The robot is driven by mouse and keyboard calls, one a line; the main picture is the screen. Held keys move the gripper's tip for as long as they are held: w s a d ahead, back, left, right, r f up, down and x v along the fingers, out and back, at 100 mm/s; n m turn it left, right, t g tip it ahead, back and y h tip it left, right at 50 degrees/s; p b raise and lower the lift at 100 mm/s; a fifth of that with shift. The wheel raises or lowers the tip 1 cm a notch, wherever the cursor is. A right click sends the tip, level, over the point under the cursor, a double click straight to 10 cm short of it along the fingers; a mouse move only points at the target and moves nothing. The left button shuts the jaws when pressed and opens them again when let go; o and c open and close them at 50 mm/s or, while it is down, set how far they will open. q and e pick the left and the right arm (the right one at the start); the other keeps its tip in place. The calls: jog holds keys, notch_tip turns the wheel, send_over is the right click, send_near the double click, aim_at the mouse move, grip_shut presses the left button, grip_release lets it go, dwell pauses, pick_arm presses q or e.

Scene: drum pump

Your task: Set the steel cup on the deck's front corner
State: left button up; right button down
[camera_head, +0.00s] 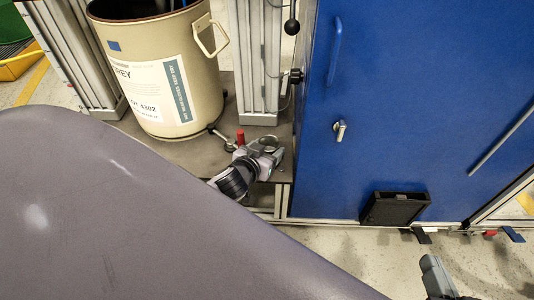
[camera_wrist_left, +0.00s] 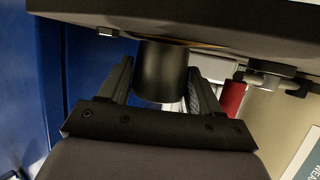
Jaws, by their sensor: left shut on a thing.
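The steel cup (camera_head: 268,142) is at the front right corner of the grey deck (camera_head: 190,155), beside the blue cabinet; only its round rim shows clearly in the head view. My left gripper (camera_head: 262,152) is shut on it. In the left wrist view the cup (camera_wrist_left: 162,72) is a dark cylinder between the two fingers of my left gripper (camera_wrist_left: 160,90). Its end meets a dark edge across the top of that view; I cannot tell whether the cup touches the deck. My right gripper (camera_head: 437,276) shows only partly at the bottom right, and its jaws are unclear.
A large cream drum (camera_head: 160,75) with a label stands on the deck to the left. A red handle (camera_head: 240,137) is just left of the cup. An aluminium post (camera_head: 257,60) rises behind it. The blue cabinet (camera_head: 410,90) with a black box (camera_head: 395,208) blocks the right.

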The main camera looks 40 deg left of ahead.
pick_arm(q)
jog(key=shift+f, duration=0.1)
jog(key=shift+f, duration=0.15)
jog(key=o, duration=1.2)
jog(key=shift+c, duration=0.2)
pick_arm(e)
jog(key=shift+d, duration=0.1)
jog(key=shift+r, duration=0.15)
pick_arm(q)
jog(key=shift+s+r, duration=0.15)
jog(key=shift+r, duration=0.15)
jog(key=p+v, duration=0.4)
jog(key=v, duration=0.6)
jog(key=s+d+r+m+h, duration=0.1)
jog(key=d+r+h, duration=0.2)
jog(key=d, duration=0.3)
jog(key=s+d+r+m+g+h, duration=0.1)
jog(key=s+d+r+h, duration=0.1)
jog(key=d, duration=0.5)
jog(key=s+d+r+m+h, duration=0.2)
jog(key=d+r+h, duration=0.2)
jog(key=d, duration=0.2)
jog(key=shift+d+r, duration=0.25)
jog(key=shift+r, duration=0.1)
pick_arm(e)
jog(key=shift+w+a+r+m+g, duration=0.1)
jog(key=shift+a+m+g, duration=0.3)
jog(key=shift+a+g, duration=0.3)
